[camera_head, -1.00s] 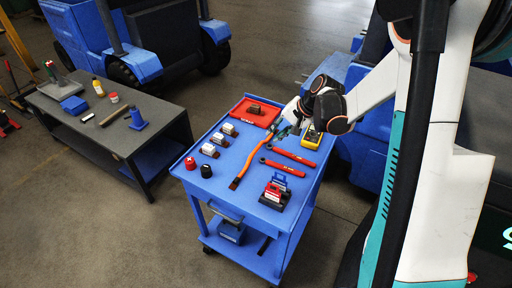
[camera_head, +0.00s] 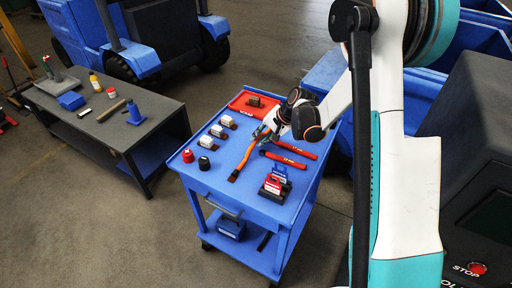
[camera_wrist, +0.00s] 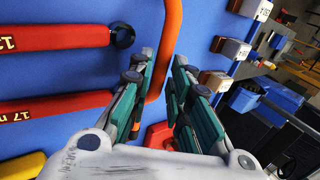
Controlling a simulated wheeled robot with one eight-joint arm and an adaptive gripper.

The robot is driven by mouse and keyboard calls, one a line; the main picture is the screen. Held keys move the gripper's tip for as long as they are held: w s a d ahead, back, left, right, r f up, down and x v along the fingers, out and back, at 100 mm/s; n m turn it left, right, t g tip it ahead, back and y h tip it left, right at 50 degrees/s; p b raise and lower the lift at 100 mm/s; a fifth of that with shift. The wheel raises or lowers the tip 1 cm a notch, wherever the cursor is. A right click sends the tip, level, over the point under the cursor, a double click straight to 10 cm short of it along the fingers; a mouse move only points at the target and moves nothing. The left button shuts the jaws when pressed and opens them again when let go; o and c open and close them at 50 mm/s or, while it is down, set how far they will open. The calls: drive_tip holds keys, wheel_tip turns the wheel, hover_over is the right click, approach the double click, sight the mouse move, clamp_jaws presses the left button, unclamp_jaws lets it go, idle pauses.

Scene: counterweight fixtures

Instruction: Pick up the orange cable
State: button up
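The orange cable (camera_head: 246,157) lies on the blue cart top, with one dark end toward the front. In the wrist view the orange cable (camera_wrist: 172,40) runs down from the top edge, passes between the fingertips and bends behind the left finger. My gripper (camera_head: 262,133) is low over the cable's far part. In the wrist view my gripper (camera_wrist: 161,65) is open, with green-padded fingers on either side of the cable. I cannot tell whether either finger touches it. The cable's far end is hidden by my gripper.
On the blue cart (camera_head: 215,175), two red wrenches (camera_head: 281,159) lie right of the cable. Several white-and-brown blocks (camera_head: 216,131) stand left. A red tray (camera_head: 236,105) is behind, red and grey pieces (camera_head: 272,186) in front. A dark table (camera_head: 105,128) stands left.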

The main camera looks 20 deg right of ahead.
drive_tip(key=shift+x, duration=1.25)
drive_tip(key=shift+c, duration=0.6)
clamp_jaws()
drive_tip(key=shift+r, duration=0.15)
